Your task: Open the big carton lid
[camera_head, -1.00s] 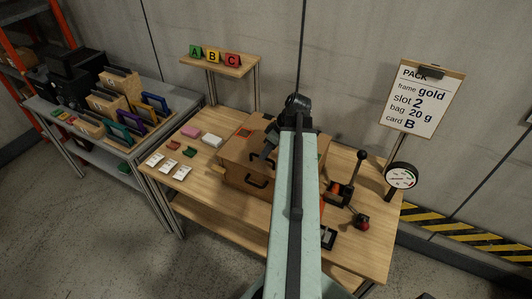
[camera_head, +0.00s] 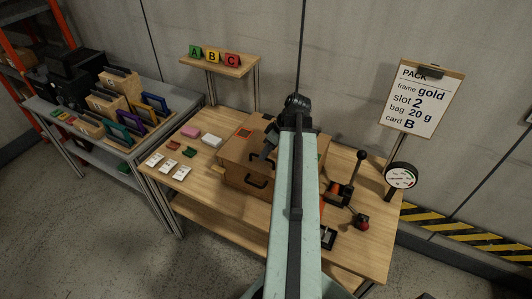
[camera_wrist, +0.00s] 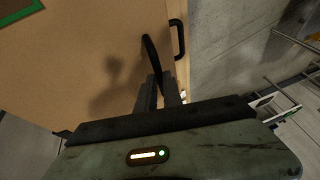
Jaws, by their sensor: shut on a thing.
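The big brown carton (camera_head: 238,177) stands on the wooden workbench, and its lid (camera_head: 245,145) looks shut and flat. A black handle (camera_head: 257,181) is on its front face. In the wrist view the brown lid (camera_wrist: 70,70) fills the left half, with a green-edged patch (camera_wrist: 22,10) in its corner. My gripper (camera_wrist: 160,85) is shut on a black lid handle (camera_wrist: 151,52) near the lid's edge. The front handle (camera_wrist: 177,38) shows just beyond that edge. In the head view my arm hides part of the carton and most of my gripper.
Pink and white blocks (camera_head: 211,140) and white cards (camera_head: 170,165) lie left of the carton. A lever with a black knob (camera_head: 361,155) and a round gauge (camera_head: 400,176) stand to the right. A small A-B-C shelf (camera_head: 217,65) is behind. A side table (camera_head: 75,130) stands at left.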

